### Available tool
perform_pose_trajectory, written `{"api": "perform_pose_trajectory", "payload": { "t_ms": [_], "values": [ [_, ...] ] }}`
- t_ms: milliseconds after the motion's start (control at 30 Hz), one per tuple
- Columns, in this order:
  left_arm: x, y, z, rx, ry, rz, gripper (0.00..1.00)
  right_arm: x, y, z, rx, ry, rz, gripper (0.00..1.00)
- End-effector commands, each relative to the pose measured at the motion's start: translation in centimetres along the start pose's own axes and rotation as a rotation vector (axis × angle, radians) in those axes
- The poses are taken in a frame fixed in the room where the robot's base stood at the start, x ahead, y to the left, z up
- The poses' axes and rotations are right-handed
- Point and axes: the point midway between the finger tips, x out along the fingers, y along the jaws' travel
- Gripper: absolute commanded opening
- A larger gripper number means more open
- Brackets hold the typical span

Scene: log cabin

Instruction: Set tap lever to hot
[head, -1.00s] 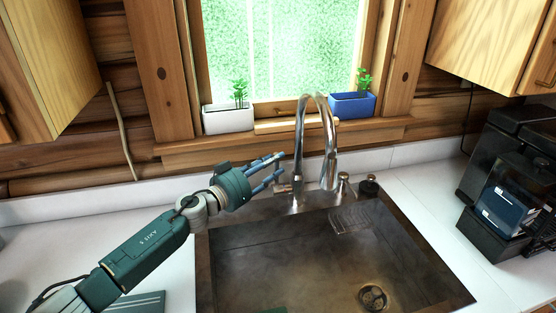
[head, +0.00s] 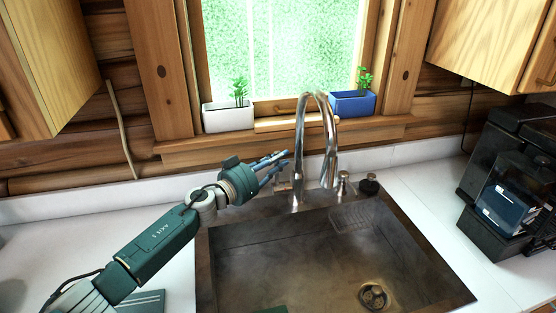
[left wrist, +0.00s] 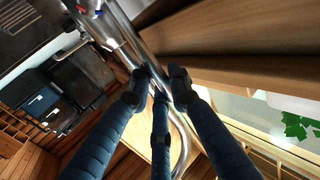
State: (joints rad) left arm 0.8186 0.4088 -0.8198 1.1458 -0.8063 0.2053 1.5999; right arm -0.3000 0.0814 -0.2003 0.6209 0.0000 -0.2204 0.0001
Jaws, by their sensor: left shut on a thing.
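The chrome tap (head: 299,150) with a high curved spout stands behind the sink. Its small lever (head: 284,187) is low on the left side of the tap and partly hidden by my fingers. My left gripper (head: 279,166) comes in from the left, with its blue fingers at the tap's left side. In the left wrist view the fingers (left wrist: 160,82) are close together against the chrome tubing (left wrist: 128,35). A red and a blue mark (left wrist: 88,9) show near the top edge there. The exact grip on the lever is hard to see. My right gripper is not in view.
The dark metal sink (head: 250,246) lies in front of the tap. A white planter (head: 228,117) and a blue planter (head: 352,104) stand on the windowsill behind. A black coffee machine (head: 505,190) is at the right. White counter (head: 420,210) is clear right of the sink.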

Motion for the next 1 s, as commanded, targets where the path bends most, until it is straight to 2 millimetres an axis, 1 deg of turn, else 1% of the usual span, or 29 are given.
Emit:
{"api": "perform_pose_trajectory", "payload": {
  "t_ms": [33, 67, 200, 300, 400, 533, 867, 900, 967, 1000],
  "values": [
    [-0.1, 0.3, 0.5, 0.014, 0.015, 0.001, 0.0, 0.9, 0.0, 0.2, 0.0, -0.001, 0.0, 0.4],
    [-0.3, 0.5, 0.7, 0.03, 0.025, 0.001, 0.0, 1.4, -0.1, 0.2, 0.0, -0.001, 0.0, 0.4],
    [-1.0, 1.6, 1.2, 0.133, 0.096, 0.0, 0.0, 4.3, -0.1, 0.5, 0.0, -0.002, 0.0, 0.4],
    [-1.5, 2.4, 1.2, 0.202, 0.143, 0.0, 0.0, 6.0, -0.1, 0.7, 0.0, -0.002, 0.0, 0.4],
    [-1.9, 2.9, 1.2, 0.253, 0.176, -0.001, 0.0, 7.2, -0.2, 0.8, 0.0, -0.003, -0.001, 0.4],
    [-2.2, 3.1, 0.9, 0.292, 0.199, -0.003, 0.0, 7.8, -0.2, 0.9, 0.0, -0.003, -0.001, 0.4],
    [-2.2, 3.2, 0.6, 0.301, 0.203, -0.003, 0.0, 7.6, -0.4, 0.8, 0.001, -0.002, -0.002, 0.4],
    [-2.2, 3.2, 0.6, 0.301, 0.203, -0.003, 0.24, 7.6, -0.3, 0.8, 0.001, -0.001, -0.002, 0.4],
    [-2.2, 3.2, 0.6, 0.301, 0.203, -0.003, 0.36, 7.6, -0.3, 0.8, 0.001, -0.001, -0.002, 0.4],
    [-2.2, 3.2, 0.6, 0.301, 0.203, -0.003, 0.37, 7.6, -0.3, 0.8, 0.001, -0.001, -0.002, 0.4]
  ]
}}
